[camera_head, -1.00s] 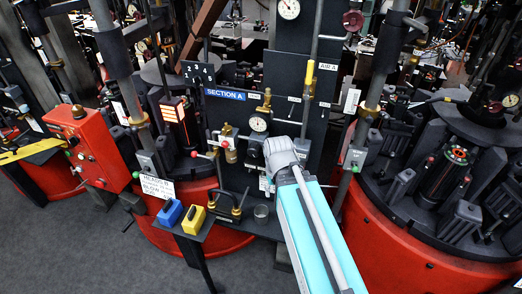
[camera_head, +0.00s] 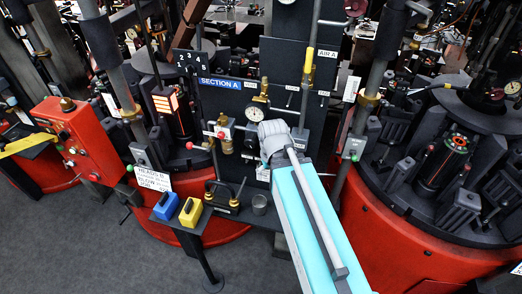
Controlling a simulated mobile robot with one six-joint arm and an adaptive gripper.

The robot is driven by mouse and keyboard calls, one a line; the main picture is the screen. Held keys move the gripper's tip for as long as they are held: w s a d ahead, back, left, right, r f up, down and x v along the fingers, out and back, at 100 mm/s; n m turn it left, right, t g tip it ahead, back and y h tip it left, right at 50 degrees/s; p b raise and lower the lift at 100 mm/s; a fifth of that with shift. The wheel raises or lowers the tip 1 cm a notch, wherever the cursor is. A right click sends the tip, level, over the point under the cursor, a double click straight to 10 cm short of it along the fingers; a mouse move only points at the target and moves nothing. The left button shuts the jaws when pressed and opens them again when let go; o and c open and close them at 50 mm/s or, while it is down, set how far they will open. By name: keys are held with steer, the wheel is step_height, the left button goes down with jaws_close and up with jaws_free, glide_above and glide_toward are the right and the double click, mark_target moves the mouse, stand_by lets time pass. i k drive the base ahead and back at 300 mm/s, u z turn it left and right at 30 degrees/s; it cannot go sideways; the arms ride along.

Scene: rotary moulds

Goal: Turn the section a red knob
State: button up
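The section A panel is a dark upright board with a blue "SECTION A" label (camera_head: 221,83). Small red ball knobs show at its lower left, one (camera_head: 189,146) on a lever at the left and another (camera_head: 221,135) beside the brass fittings. I cannot tell which is the section A knob. A dark red handwheel (camera_head: 354,7) is at the top right. The grey wrist of my arm is in front of the lower panel, right of the small red knobs. My gripper is hidden behind the wrist and arm, so its fingers and any contact cannot be seen.
A red control box (camera_head: 76,140) stands at the left. A small stand holds a blue block (camera_head: 166,206) and a yellow block (camera_head: 190,211) below the panel. A round red mould base (camera_head: 385,245) is close on the right. Grey floor (camera_head: 90,245) is clear at lower left.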

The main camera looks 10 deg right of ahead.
mark_target(221, 135)
steer(key=k, duration=1.35)
steer(key=u, duration=0.35)
steer(key=i, duration=0.85)
steer(key=z, duration=0.1)
